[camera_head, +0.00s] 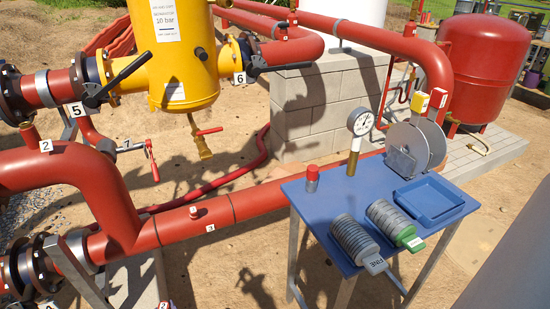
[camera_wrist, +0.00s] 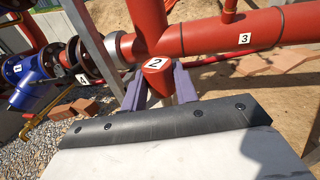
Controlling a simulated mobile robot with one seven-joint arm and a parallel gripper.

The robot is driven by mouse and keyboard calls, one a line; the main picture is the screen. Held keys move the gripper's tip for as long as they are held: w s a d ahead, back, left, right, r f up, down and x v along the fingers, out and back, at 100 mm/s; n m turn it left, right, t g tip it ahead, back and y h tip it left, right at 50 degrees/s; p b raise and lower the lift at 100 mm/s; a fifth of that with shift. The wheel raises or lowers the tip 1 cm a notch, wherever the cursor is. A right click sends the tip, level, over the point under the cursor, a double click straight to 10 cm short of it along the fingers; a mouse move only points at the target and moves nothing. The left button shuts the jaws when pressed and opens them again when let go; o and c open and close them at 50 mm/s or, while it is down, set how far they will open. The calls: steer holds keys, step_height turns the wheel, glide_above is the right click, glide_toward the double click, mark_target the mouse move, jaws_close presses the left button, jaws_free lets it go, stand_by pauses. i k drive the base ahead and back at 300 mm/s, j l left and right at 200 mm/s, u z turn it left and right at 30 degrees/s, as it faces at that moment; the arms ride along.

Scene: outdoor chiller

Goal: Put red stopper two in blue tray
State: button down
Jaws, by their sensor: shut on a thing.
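Red stopper two (camera_wrist: 158,83), a red cap with a white "2" label, is between the purple fingers of my gripper (camera_wrist: 158,88) in the wrist view. The gripper is shut on it. In the head view, a small red piece labelled "2" (camera_head: 165,304) shows at the bottom edge, apparently the same stopper; the gripper itself is not clearly visible there. The blue tray (camera_head: 459,208) is a shallow square tray on the right part of the blue table, away from the stopper. It looks empty.
A large red pipe (camera_head: 180,222) runs between the left side and the table. Sandy ground lies in front.

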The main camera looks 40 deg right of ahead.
mark_target(434, 202)
steer(key=k+z, duration=0.15)
steer(key=k, duration=0.45)
steer(key=z, duration=2.85)
steer(key=k+j+z, duration=0.1)
steer(key=j+z, duration=0.2)
steer(key=k+j, duration=0.15)
steer(key=j, duration=0.2)
steer(key=k+j, duration=0.1)
steer(key=j, duration=0.25)
steer(key=k+j, duration=0.15)
steer(key=j, duration=0.15)
steer(key=k+j, duration=0.15)
steer(key=j, duration=0.2)
steer(key=k+j, duration=0.1)
steer(key=j, duration=0.25)
